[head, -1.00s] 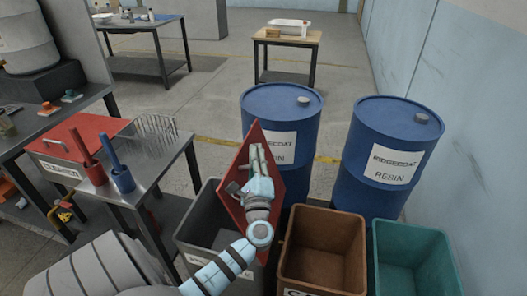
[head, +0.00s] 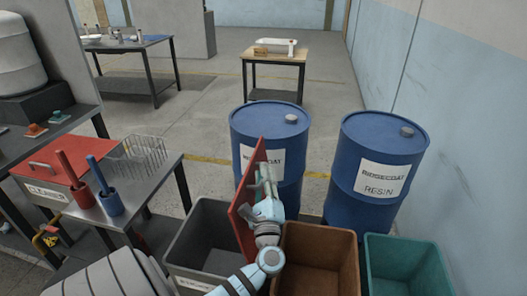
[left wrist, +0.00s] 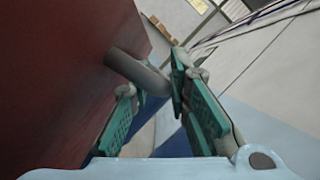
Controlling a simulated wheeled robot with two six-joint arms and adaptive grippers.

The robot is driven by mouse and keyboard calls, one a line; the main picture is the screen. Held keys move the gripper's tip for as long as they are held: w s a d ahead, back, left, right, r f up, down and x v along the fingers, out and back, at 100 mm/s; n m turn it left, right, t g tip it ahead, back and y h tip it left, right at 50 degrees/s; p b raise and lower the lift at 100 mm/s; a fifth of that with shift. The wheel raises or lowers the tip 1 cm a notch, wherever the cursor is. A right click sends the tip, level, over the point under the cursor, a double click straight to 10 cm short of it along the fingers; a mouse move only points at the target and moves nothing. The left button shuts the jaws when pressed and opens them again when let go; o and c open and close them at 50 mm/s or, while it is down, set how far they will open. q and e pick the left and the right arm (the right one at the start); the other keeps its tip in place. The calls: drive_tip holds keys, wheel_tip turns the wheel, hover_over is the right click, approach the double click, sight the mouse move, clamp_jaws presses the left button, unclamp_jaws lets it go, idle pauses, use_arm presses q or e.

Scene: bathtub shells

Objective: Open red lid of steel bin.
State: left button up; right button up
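The red lid (head: 247,200) stands steeply tilted, near upright, at the right side of the grey steel bin (head: 185,254). The bin's opening is uncovered and its inside shows. My left gripper (head: 266,183) is at the right face of the lid. In the left wrist view, the red lid (left wrist: 60,75) fills the left side, and its grey handle (left wrist: 140,72) lies between the teal finger pads of my left gripper (left wrist: 158,90). The fingers appear shut on the handle, though the contact is partly hidden. My right gripper is not in view.
A brown bin (head: 318,262) and a teal bin (head: 405,268) stand right of the steel bin. Blue drums (head: 272,125) (head: 380,150) stand behind. A bench (head: 120,220) at left holds a red-lidded box (head: 62,165), a wire rack (head: 140,155) and cups with handles.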

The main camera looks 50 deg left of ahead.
use_arm(q)
drive_tip(key=v, duration=1.2)
